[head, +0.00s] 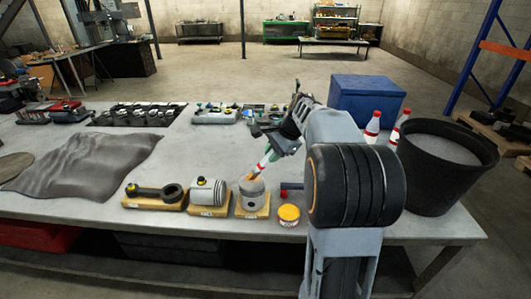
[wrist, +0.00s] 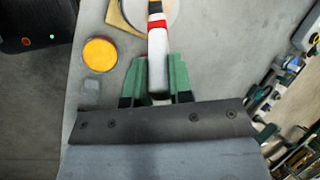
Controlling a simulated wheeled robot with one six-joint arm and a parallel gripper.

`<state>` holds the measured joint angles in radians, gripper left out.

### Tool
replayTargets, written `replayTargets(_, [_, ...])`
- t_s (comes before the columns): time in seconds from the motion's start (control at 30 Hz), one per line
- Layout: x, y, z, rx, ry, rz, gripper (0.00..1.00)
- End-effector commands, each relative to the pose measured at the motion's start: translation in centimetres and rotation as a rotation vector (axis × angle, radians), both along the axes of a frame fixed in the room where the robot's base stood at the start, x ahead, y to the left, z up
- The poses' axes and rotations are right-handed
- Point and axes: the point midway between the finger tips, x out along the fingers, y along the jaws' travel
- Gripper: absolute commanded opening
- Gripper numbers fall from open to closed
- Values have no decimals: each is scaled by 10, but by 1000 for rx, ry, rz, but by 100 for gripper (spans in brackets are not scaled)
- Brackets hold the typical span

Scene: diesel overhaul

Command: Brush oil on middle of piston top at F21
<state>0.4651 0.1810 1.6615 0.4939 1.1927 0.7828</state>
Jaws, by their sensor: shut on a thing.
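My gripper (head: 274,145) is shut on the brush (head: 266,161), which has a white handle with red and dark bands. In the wrist view the green fingers (wrist: 156,88) close on either side of the brush handle (wrist: 157,60). The brush slants down to the left, its brownish tip at the top of the upright grey piston (head: 250,201). I cannot tell whether the tip touches the piston top. The piston stands on a wooden block (head: 240,214), whose label is too small to read. In the wrist view the handle covers much of the piston (wrist: 173,14).
A yellow-topped tin (head: 289,212) stands right of the piston. Another piston (head: 207,191) and a connecting rod (head: 152,192) sit on blocks to the left. A black bucket (head: 440,170), red-and-white bottles (head: 372,128) and a blue box (head: 367,98) stand at the right.

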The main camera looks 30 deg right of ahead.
Motion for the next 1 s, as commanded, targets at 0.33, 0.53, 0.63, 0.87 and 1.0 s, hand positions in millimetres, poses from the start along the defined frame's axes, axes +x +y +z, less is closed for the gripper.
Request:
replayTargets(0.33, [-7, -13, 1, 0, -1, 0, 0])
replayTargets(0.53, [-15, -28, 1, 1, -1, -1, 0])
replayTargets(0.63, [-19, -33, 0, 1, -1, -1, 0])
replayTargets(0.87, [-26, -32, -2, 0, -2, 1, 0])
replayTargets(1.0, [-28, -29, -2, 0, -1, 2, 0])
